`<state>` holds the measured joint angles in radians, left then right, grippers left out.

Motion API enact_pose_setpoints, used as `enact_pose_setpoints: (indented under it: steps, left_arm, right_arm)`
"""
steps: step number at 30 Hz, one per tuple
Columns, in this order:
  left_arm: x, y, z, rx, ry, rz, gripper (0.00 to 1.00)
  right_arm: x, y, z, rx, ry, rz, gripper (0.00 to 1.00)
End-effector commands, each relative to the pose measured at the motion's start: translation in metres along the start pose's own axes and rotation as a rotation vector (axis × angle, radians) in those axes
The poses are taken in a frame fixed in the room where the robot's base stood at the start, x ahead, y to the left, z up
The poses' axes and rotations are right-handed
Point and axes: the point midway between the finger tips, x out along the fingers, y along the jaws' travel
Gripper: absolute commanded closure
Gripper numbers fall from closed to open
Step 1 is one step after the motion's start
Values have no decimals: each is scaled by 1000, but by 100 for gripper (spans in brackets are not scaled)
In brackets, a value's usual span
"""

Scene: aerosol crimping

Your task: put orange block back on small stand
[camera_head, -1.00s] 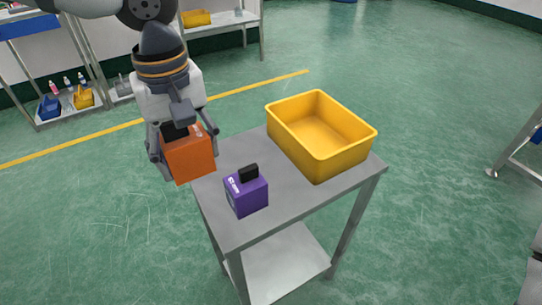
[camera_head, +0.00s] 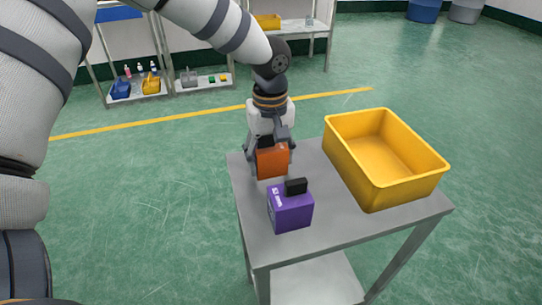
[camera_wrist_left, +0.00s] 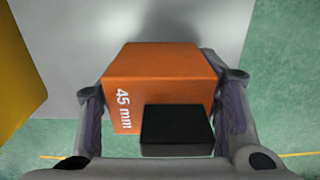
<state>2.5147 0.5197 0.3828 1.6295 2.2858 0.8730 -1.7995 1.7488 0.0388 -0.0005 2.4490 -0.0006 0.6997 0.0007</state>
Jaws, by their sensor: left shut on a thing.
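The orange block (camera_head: 272,162) is held in my left gripper (camera_head: 271,168), over the back left part of the small grey stand (camera_head: 335,220). In the left wrist view the orange block (camera_wrist_left: 165,75) has "45 mm" lettering and a black handle piece (camera_wrist_left: 177,130), with the fingers of the left gripper (camera_wrist_left: 165,100) closed on both its sides. I cannot tell whether the block's underside touches the stand top. My right gripper is not in view.
A purple block (camera_head: 290,210) with a black top piece stands on the stand just in front of the orange block. A yellow bin (camera_head: 385,190) fills the stand's right side. Shelves with bottles and small bins (camera_head: 140,88) stand at the back left.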

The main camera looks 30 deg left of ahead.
Motion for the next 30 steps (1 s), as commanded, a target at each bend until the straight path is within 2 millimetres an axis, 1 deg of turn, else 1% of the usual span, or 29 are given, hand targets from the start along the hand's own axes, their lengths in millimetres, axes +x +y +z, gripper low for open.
enact_pose_setpoints:
  steps: [5,8,9,11,12,20,23,26,30]
  left_arm:
    - [-1,0,0,-1,1,2,79]
    - [2,0,0,-1,-1,1,79]
    - [3,0,0,-1,-1,0,40]
    - [2,0,0,-1,0,0,26]
    - [2,0,0,-1,0,0,22]
    - [2,0,0,-1,0,0,22]
    - [-6,0,0,-1,2,4,22]
    - [-27,1,0,-2,3,7,22]
    - [-68,1,-1,-3,3,9,22]
  right_arm:
    - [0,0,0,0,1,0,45]
    - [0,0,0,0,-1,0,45]
    - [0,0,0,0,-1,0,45]
    - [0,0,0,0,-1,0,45]
    - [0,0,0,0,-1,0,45]
    - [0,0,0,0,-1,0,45]
    - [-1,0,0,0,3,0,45]
    - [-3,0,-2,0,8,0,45]
    - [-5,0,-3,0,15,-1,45]
